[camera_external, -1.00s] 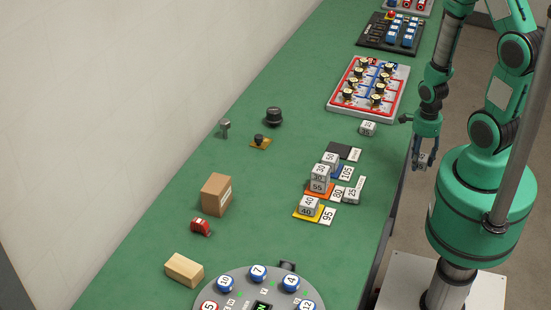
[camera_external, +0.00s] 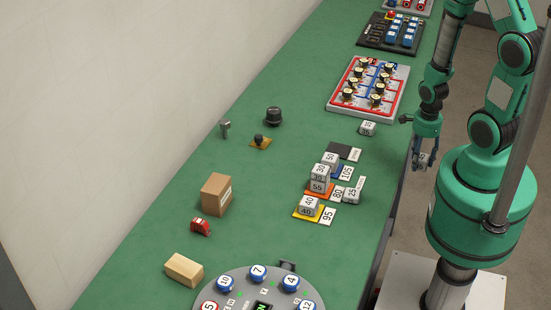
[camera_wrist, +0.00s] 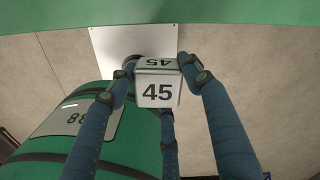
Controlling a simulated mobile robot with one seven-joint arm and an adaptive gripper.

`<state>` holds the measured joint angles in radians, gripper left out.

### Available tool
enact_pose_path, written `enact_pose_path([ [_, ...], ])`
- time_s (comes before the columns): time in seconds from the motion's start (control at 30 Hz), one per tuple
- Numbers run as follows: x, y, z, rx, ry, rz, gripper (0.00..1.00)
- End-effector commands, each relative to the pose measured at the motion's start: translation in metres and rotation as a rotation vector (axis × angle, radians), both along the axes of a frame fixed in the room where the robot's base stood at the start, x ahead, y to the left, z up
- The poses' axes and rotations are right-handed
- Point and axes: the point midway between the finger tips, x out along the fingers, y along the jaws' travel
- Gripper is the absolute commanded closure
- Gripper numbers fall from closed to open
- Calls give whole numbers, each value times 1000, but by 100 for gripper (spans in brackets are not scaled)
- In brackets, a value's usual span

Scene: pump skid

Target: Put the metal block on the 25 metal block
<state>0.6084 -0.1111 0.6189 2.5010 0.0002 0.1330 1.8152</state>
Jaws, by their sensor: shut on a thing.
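My gripper (camera_external: 422,160) hangs off the table's right edge, beside my base. It is shut on a metal block marked 45 (camera_wrist: 157,93), which shows between the fingers in the wrist view. In the outside view this block (camera_external: 422,159) is small. The 25 metal block (camera_external: 352,196) sits on the green table among the other numbered blocks and plates, to the lower left of my gripper and well apart from it. Its top looks bare.
Numbered blocks marked 50 (camera_external: 330,159), 30 (camera_external: 320,171) and 40 (camera_external: 309,205) stand close by on coloured plates. Another block (camera_external: 367,128) stands alone near the table edge. A red-and-white panel (camera_external: 405,101) lies farther back. Bare green table (camera_external: 270,180) lies to the left.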

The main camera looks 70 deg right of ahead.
Motion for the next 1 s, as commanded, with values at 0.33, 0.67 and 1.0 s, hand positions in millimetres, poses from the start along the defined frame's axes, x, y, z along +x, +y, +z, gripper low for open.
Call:
enact_pose_path([
  [0.33, 10, 16, 4, -1, -1, 84, 89],
  [0.67, 26, 49, 10, -1, -1, 251, 89],
  [1.0, 38, 88, 17, -1, -1, 432, 89],
])
